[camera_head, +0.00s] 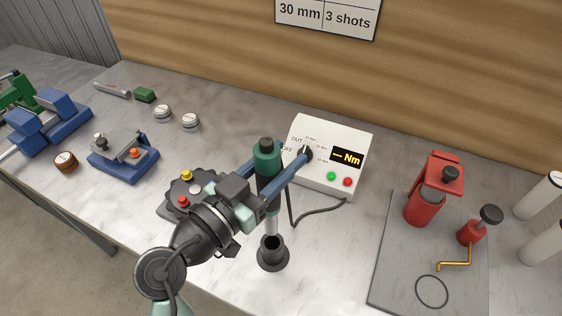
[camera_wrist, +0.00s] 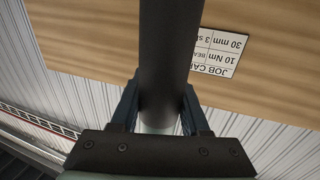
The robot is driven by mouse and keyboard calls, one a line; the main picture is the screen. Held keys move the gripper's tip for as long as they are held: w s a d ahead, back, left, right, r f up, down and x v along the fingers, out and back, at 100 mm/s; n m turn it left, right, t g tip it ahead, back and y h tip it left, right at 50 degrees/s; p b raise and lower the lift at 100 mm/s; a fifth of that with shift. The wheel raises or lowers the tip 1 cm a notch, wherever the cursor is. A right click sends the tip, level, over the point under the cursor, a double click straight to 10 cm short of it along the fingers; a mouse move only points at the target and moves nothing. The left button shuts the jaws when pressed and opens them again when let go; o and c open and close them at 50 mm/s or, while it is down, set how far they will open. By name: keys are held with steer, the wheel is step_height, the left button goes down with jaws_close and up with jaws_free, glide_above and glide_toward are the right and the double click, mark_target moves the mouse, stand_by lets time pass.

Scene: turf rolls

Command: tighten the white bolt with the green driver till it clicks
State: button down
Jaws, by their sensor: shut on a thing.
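The green driver (camera_head: 267,162) stands upright between the blue fingers of my gripper (camera_head: 272,172), which is shut on its body. Its grey lower shaft (camera_head: 271,225) reaches down to a black round holder (camera_head: 273,256); I cannot tell whether the tip is inside or just above it. In the wrist view the driver's dark body (camera_wrist: 170,60) runs up between the fingers (camera_wrist: 160,108). A dark round flange (camera_head: 175,191) left of the gripper carries a yellow bolt, a red bolt and a pale, whitish bolt head (camera_head: 195,189). My arm hides part of the flange.
A white controller (camera_head: 328,152) behind the driver reads "--- Nm", and a black cable runs from it. A grey mat (camera_head: 395,270) with red tools lies at right. Blue fixtures (camera_head: 124,165) stand at left. Marble bench is bare between the holder and the mat.

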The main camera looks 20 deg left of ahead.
step_height(320, 180, up, 6)
steer(key=p, duration=0.3)
steer(key=shift+r, duration=0.15)
stand_by(0.4)
